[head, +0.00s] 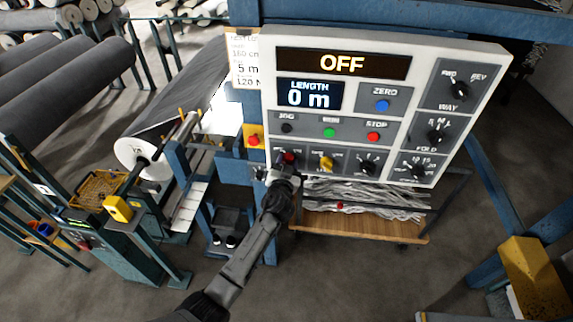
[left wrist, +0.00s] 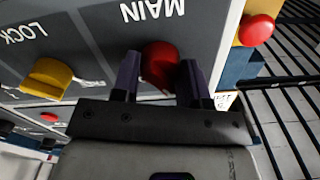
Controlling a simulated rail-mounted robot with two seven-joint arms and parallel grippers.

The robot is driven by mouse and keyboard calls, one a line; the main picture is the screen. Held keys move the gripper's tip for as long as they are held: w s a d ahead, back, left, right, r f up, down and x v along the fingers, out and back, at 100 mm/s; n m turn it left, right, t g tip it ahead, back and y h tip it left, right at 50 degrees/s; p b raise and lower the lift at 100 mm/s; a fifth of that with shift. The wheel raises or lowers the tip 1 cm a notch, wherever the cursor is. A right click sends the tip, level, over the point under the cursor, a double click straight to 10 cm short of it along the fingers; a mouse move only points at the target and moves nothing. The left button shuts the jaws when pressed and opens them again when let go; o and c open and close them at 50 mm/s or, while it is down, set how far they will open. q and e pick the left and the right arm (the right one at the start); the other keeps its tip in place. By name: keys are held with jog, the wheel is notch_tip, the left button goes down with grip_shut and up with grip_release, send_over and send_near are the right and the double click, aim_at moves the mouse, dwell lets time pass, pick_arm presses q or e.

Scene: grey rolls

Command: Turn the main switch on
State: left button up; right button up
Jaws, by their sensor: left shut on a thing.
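The control panel (head: 408,68) fills the upper right of the head view. Its top display (head: 342,63) reads OFF. The main switch, a red knob (head: 289,157), is at the panel's lower left. In the left wrist view the red knob (left wrist: 160,62) sits beside the MAIN label, which appears upside down. My left gripper (head: 286,168) is at the panel with one dark finger on each side of the knob, shut on it. The fingers hide parts of the knob's sides, and its exact turn angle is hard to tell. My right gripper is out of view.
A yellow LOCK knob (left wrist: 47,78) is close beside the main switch. A red button (head: 254,140) on a yellow box stands just left of the panel. More dials and buttons cover the panel. A wooden shelf (head: 365,226) lies below.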

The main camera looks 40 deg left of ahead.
pick_arm(q)
jog(key=m, duration=0.3)
jog(key=shift+m, duration=0.4)
jog(key=m, duration=0.3)
jog(key=shift+m, duration=0.3)
jog(key=m+p, duration=0.1)
jog(key=m, duration=0.3)
jog(key=shift+m, duration=0.4)
jog(key=shift+m+p, duration=0.45)
jog(key=shift+m, duration=0.75)
jog(key=o, duration=0.9)
